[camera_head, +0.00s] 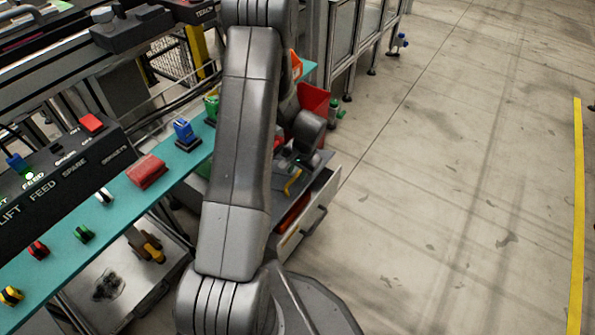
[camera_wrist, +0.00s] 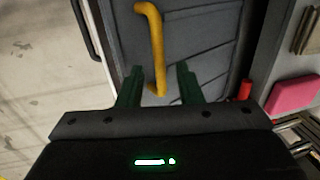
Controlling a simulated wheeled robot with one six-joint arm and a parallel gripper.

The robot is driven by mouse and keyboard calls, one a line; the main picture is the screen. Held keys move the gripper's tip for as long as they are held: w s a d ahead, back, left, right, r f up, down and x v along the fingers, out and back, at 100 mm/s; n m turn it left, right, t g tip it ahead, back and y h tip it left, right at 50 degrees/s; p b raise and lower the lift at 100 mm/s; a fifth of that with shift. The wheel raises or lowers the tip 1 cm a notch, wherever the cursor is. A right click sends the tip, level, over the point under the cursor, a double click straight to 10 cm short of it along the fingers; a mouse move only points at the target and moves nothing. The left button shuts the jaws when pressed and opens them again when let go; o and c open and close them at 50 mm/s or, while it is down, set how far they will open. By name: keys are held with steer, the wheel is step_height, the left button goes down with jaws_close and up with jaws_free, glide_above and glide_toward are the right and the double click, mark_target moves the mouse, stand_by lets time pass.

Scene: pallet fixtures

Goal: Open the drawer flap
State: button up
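The drawer flap (camera_wrist: 205,45) is a dark grey panel seen close up in the wrist view. A bent yellow handle (camera_wrist: 154,40) is fixed on it. My gripper (camera_wrist: 160,68) has its two dark green fingers spread, with the lower part of the yellow handle between them in the picture; I cannot tell whether they touch it. In the head view the flap (camera_head: 318,163) lies as the top of a low drawer unit, and the yellow handle (camera_head: 292,183) shows just below my wrist. My arm hides part of the unit and the fingers there.
The unit's pale front has a dark pull (camera_head: 314,221). A red bin (camera_head: 312,103) stands behind it. A teal ledge (camera_head: 115,208) with coloured blocks and a control panel (camera_head: 60,185) lie left. The floor (camera_head: 450,180) at right is clear.

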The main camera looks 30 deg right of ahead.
step_height(320, 180, up, 14)
steer(key=s+d+p, duration=0.1)
steer(key=s+p, duration=0.1)
steer(key=p, duration=0.2)
steer(key=shift+s+f, duration=0.2)
steer(key=shift+d, duration=0.1)
